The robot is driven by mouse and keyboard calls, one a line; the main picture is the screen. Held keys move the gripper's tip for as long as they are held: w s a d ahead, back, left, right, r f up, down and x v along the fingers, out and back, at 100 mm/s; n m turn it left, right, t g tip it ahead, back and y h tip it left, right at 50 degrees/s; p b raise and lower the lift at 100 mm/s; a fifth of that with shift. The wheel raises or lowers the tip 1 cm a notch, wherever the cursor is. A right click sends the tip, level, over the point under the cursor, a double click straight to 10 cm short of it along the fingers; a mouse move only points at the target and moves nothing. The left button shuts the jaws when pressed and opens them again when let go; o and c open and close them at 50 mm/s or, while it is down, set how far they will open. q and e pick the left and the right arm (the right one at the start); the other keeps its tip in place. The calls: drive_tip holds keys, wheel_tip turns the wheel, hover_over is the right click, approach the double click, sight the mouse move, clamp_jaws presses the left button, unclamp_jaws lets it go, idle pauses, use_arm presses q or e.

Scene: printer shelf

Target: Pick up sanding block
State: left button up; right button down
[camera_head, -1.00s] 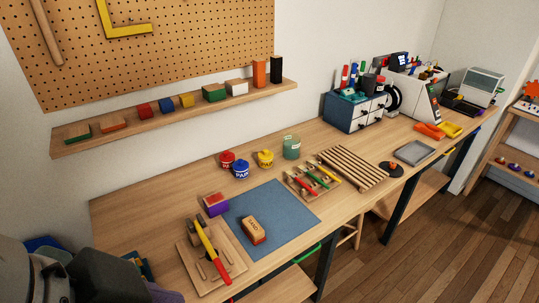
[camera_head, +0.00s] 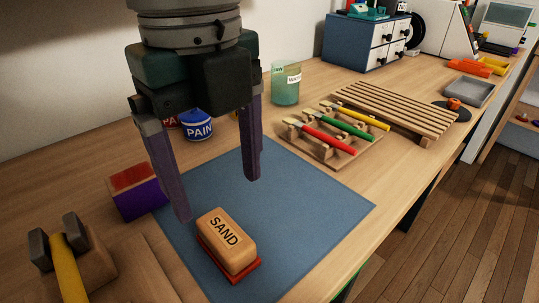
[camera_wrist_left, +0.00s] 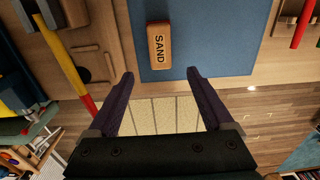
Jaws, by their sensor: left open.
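The sanding block (camera_head: 226,240) is a tan block marked SAND with a red underside. It lies on the blue mat (camera_head: 290,210), near the mat's left front part. It also shows in the left wrist view (camera_wrist_left: 159,46), beyond the fingertips and roughly between their lines. My left gripper (camera_head: 218,198) is open and empty, pointing down above the mat, with its fingers behind and above the block in the head view. The fingers are apart from the block. My right gripper is not in view.
A purple box with a red top (camera_head: 138,190) stands left of the mat. A hammer with a yellow handle (camera_head: 68,270) lies on a wooden holder at the left front. A rack of brushes (camera_head: 330,135) stands right of the mat. Paint cans (camera_head: 198,125) are behind the gripper.

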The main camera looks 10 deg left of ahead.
sight(226, 234)
use_arm(q)
drive_tip(key=shift+w+a+f, duration=0.25)
drive_tip(key=shift+w+f, duration=0.1)
drive_tip(key=shift+f, duration=0.15)
drive_tip(key=f, duration=0.3)
drive_tip(key=shift+s+d+f, duration=0.1)
drive_tip(key=shift+s+f, duration=0.15)
wheel_tip(226, 234, down, 6)
drive_tip(key=shift+w+r+b, duration=0.1)
drive_tip(key=shift+w+b, duration=0.05)
drive_tip(key=shift+b, duration=0.55)
drive_tip(key=shift+c, duration=0.2)
clamp_jaws()
